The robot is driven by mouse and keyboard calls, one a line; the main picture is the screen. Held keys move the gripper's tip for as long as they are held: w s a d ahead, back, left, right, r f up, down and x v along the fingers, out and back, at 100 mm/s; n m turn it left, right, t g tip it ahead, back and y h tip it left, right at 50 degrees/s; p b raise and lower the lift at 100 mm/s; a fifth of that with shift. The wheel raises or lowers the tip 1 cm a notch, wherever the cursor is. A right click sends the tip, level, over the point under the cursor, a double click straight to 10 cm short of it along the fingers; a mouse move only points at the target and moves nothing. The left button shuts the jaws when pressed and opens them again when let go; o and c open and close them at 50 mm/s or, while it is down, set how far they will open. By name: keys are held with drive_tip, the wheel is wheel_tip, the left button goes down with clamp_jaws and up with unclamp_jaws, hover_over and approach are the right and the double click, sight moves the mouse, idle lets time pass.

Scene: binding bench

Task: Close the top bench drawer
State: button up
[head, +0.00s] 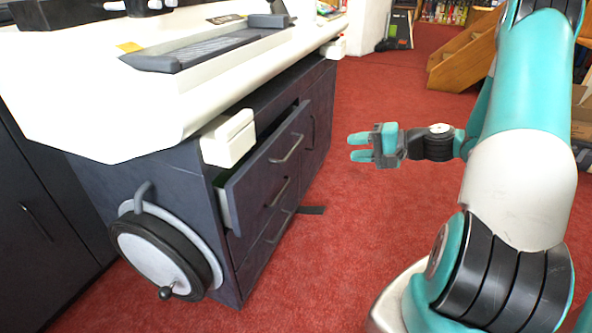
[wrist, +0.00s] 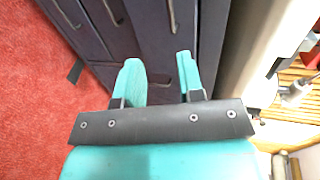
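The top bench drawer (head: 266,167) stands partly pulled out of the dark bench cabinet, with a gap along its top edge. Its bar handle (head: 287,147) faces the aisle. In the wrist view several dark fronts with bar handles show beyond the fingers, among them a handle (wrist: 171,14) near the top. My gripper (head: 358,147) is to the right of the drawer in the head view, apart from it, with its fingers pointing left toward the bench. The two teal fingers are spread with nothing between them, as the wrist view (wrist: 160,82) also shows.
The white bench top (head: 110,90) overhangs the cabinet and carries a dark tray (head: 205,48). A cream block (head: 229,138) sits under its edge near the drawer. A handwheel (head: 160,255) juts from the cabinet end. Red floor (head: 350,230) is clear between bench and arm.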

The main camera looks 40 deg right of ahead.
sight(296, 144)
drive_tip(key=shift+t+y, duration=0.3)
drive_tip(key=shift+t, duration=0.1)
drive_tip(key=shift+b+x, duration=3.2)
drive_tip(key=shift+x, duration=5)
drive_tip(key=shift+s+a+r, duration=0.1)
drive_tip(key=shift+r, duration=0.05)
drive_tip(key=shift+c, duration=0.4)
clamp_jaws()
